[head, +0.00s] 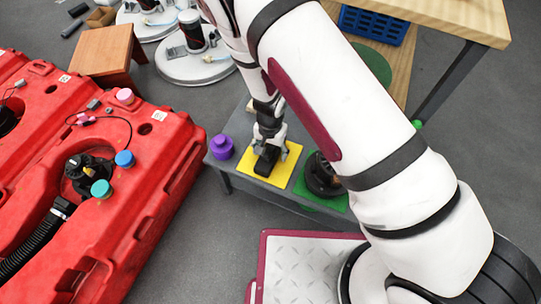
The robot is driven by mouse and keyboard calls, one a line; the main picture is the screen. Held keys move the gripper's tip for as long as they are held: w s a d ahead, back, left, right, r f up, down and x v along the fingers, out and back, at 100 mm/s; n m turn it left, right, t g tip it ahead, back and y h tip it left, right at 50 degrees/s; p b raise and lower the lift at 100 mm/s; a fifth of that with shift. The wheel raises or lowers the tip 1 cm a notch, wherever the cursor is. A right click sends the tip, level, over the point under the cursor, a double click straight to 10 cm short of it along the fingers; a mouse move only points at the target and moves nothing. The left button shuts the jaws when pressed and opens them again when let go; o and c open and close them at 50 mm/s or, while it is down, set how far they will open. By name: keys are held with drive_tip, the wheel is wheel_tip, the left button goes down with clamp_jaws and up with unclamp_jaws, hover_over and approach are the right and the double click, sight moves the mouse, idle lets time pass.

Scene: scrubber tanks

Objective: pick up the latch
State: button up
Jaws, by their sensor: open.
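A small black piece, which I take to be the latch (265,165), lies on a yellow mat (284,171) on the low grey bench. My gripper (269,149) points down over the mat with its fingers apart. The fingers are on either side of the black piece's upper part, and I cannot tell whether they touch it. The gripper hides part of the piece.
A purple knob (222,147) stands left of the mat on the grey bench (240,178). A black round part (322,178) sits on a green mat at the right, partly behind my arm. Red tanks (140,190) fill the left. A wooden table (455,18) stands at the back right.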

drive_tip(key=shift+f, duration=0.55)
clamp_jaws()
drive_tip(key=shift+r, duration=0.15)
